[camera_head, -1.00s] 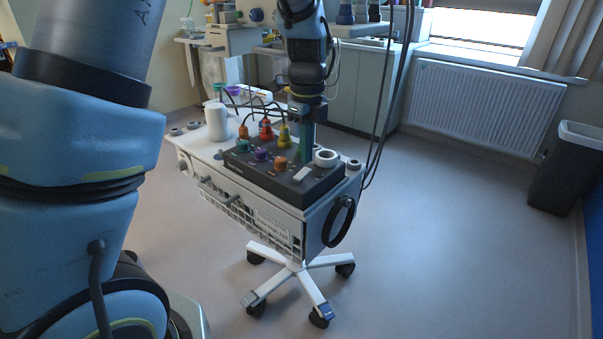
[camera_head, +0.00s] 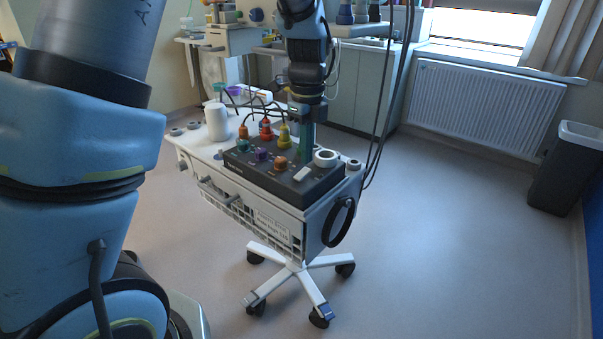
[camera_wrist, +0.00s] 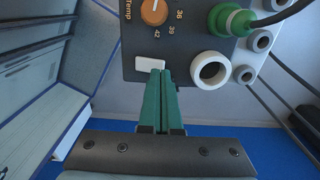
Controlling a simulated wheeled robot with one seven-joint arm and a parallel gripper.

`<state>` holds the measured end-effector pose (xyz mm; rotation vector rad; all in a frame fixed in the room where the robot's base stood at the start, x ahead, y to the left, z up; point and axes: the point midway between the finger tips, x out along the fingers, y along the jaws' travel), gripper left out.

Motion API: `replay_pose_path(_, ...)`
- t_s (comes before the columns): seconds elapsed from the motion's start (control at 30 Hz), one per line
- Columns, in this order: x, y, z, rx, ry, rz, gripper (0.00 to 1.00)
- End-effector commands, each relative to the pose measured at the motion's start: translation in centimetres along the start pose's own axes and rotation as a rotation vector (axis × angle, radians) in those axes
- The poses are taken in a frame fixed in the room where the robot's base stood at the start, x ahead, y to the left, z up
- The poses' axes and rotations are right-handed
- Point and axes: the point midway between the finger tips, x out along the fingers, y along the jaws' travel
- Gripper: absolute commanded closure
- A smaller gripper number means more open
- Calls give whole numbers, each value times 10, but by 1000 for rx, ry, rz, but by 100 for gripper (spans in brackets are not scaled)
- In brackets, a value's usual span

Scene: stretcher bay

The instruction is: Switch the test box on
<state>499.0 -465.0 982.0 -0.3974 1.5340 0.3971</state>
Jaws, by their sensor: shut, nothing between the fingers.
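The test box (camera_head: 256,177) is a dark grey box with coloured knobs and cable plugs, lying on top of a white wheeled cart. A white rectangular switch (camera_head: 302,174) sits near its front right corner; it also shows in the wrist view (camera_wrist: 150,64). My gripper (camera_wrist: 158,75) has its two green fingers together and empty, pointing at the switch's edge. The tips overlap the switch's lower edge in the wrist view; whether they touch it I cannot tell. The orange temperature knob (camera_wrist: 154,11) is beyond the switch. The switch's position, on or off, is not clear.
A white ring (camera_wrist: 211,70) stands beside the switch, with a green plug (camera_wrist: 230,20) beyond it. A white cylinder (camera_head: 216,121) stands on the cart (camera_head: 285,222). Cables arch over the box. A bin (camera_head: 564,167) and radiator are at the right; the floor between is clear.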

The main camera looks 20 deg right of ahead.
Motion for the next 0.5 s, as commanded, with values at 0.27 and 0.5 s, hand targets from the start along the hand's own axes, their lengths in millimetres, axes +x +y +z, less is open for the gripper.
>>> replay_pose_path(0.27,1,0,0,0,0,0,100)
replay_pose_path(0.5,5,0,0,0,0,0,100)
